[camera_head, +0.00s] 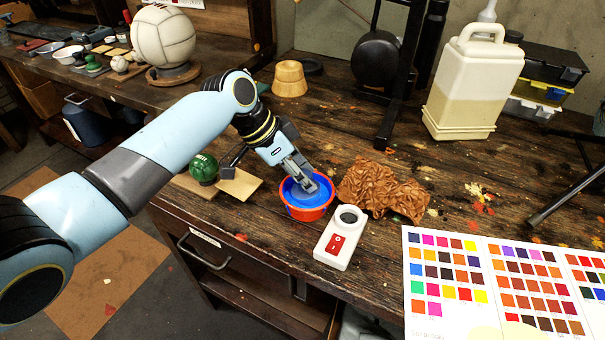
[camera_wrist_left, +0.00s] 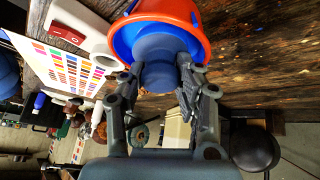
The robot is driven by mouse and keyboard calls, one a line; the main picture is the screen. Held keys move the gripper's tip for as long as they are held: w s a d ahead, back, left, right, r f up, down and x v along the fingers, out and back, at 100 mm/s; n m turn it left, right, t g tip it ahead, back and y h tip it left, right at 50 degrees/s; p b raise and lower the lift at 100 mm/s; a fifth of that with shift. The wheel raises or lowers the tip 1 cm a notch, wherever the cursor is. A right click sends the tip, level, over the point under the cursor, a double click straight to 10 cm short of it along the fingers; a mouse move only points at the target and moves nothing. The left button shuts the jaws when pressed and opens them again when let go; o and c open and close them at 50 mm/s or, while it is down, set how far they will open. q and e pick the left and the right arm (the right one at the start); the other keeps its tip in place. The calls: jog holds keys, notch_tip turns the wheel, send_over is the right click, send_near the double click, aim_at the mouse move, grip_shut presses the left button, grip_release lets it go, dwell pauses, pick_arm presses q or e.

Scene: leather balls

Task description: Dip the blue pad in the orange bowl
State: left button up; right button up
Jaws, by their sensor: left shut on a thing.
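The orange bowl (camera_head: 310,214) stands on the wooden bench in the head view, with a blue inside. My left gripper (camera_head: 306,186) reaches down into it from the upper left. In the left wrist view, my left gripper (camera_wrist_left: 158,88) is shut on the blue pad (camera_wrist_left: 158,72), a rounded blue piece between the two fingers. The pad's far end is within the rim of the orange bowl (camera_wrist_left: 204,32). The gripper hides much of the pad in the head view. I cannot tell how deep it sits. My right gripper is not in view.
A white device with a red switch (camera_head: 336,246) stands close in front of the bowl. Crumpled brown leather (camera_head: 385,190) lies right of it. A green ball (camera_head: 204,168) and a flat tan board (camera_head: 239,184) are to the left. A colour chart (camera_head: 480,285) lies front right.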

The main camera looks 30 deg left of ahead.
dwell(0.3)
pick_arm(q)
notch_tip(320, 180, up, 6)
jog(key=p, duration=0.6)
dwell(0.5)
jog(key=shift+r+p, duration=1.25)
jog(key=shift+r, duration=0.8)
